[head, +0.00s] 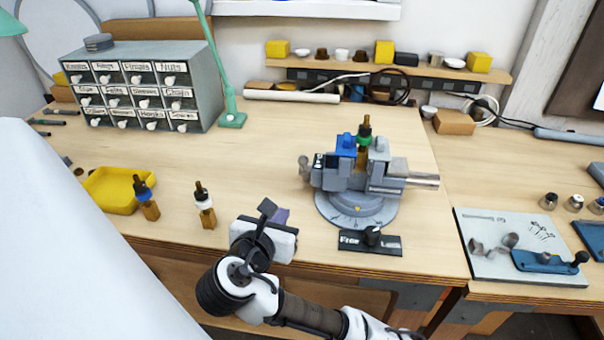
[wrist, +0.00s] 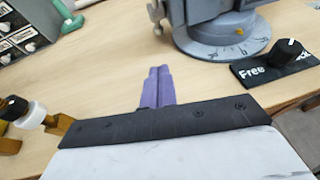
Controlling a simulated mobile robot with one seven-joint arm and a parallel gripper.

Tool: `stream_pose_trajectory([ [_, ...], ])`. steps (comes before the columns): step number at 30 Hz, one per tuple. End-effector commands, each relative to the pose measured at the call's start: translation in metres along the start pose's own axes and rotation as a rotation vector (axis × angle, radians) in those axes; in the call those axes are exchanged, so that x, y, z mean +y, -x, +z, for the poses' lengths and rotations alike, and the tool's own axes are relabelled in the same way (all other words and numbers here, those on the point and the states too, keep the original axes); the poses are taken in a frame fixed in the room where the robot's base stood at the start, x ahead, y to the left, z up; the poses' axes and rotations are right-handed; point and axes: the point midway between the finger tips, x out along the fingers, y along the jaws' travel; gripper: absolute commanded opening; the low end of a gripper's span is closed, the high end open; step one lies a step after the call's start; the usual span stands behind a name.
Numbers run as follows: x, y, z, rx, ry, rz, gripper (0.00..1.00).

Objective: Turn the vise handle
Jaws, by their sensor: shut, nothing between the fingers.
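The grey vise (head: 352,180) stands on a round base with dial marks (head: 355,208) on the workbench. It also shows in the wrist view (wrist: 205,22), cut off by the top edge. A rounded grey part (head: 304,165) juts out on its left side; I cannot tell if it is the handle. A bottle-like amber piece with a green collar and black top (head: 364,132) stands between the jaws, beside a blue block (head: 346,142). My gripper (head: 281,214) is shut and empty, left of and in front of the vise, apart from it. Its purple fingers (wrist: 158,82) lie together.
A black Free/Lock plate with a knob (head: 370,242) lies in front of the vise. Two amber bottle-like pieces (head: 205,206) (head: 146,198) and a yellow tray (head: 108,192) are to the left. A drawer cabinet (head: 205,85) stands behind. A grey board (head: 490,258) lies right.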

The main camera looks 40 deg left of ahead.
Motion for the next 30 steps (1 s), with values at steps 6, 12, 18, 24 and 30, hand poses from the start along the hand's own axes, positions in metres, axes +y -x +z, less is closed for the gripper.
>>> stream_pose_trajectory([
  [6, -0.001, -0.022, -0.002, -0.007, -0.002, -0.003, 0.0],
  [12, -0.001, -0.049, -0.004, -0.008, -0.004, -0.003, 0.0],
  [18, -0.002, -0.09, 0.003, 0.001, -0.008, -0.006, 0.0],
  [24, -0.001, -0.12, 0.011, 0.0, -0.008, -0.003, 0.0],
  [30, 0.0, -0.133, 0.013, -0.001, -0.008, 0.0, 0.0],
])
